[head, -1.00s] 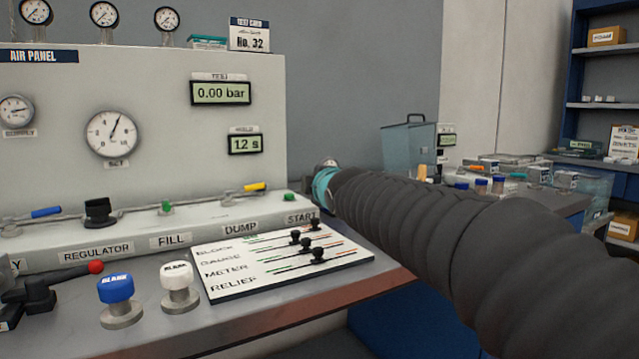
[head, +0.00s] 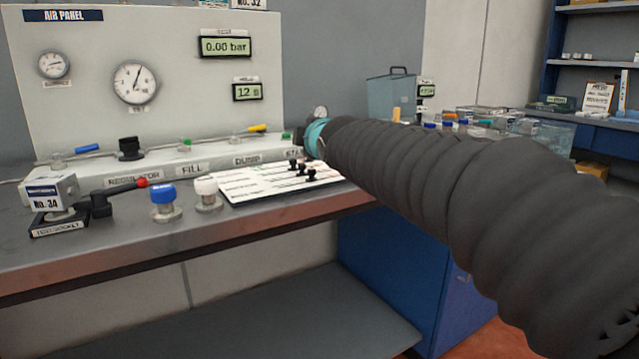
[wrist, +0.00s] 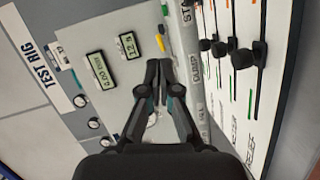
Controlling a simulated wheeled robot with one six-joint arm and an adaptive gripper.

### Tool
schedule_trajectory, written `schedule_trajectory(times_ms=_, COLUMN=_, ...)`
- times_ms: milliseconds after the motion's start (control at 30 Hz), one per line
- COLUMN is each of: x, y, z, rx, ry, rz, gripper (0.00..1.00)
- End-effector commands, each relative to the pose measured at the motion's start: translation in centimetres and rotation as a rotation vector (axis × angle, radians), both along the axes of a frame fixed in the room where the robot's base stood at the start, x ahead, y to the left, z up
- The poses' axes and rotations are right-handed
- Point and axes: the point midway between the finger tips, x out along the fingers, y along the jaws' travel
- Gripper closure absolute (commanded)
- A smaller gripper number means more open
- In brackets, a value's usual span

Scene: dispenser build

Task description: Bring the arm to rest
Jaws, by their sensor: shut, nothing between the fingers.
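My arm, in a dark ribbed sleeve, reaches across the right half of the head view toward the air panel (head: 110,90). In the head view its far end with a teal band is near the right end of the panel, and the fingers are hidden. In the wrist view my gripper (wrist: 158,68) is shut and empty, its two fingertips together. It points at the panel face, beside the 0.00 bar display (wrist: 101,70) and the 12 s display (wrist: 127,46). Whether the fingertips touch anything cannot be told.
The slider board (head: 265,185) with black knobs lies on the bench below my arm's end. A blue knob (head: 164,203), a white knob (head: 207,194), a red-tipped lever (head: 120,190) and a No. 34 block (head: 50,192) stand to the left.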

Motion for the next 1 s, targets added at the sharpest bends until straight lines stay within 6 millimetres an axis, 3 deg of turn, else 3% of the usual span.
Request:
schedule_trajectory(times_ms=367, x=-4.6, y=-5.5, z=-3.9, rx=0.175, ry=0.199, rz=-0.131, gripper=1.0)
schedule_trajectory(times_ms=567, x=-9.6, y=-9.2, z=-7.7, rx=0.335, ry=0.363, rz=-0.258, gripper=1.0)
schedule_trajectory(times_ms=667, x=-13.6, y=-11.6, z=-10.8, rx=0.454, ry=0.475, rz=-0.362, gripper=1.0)
schedule_trajectory(times_ms=800, x=-20.5, y=-14.8, z=-16.0, rx=0.65, ry=0.643, rz=-0.553, gripper=1.0)
schedule_trajectory(times_ms=1000, x=-30.0, y=-17.5, z=-23.2, rx=0.9, ry=0.83, rz=-0.834, gripper=1.0)
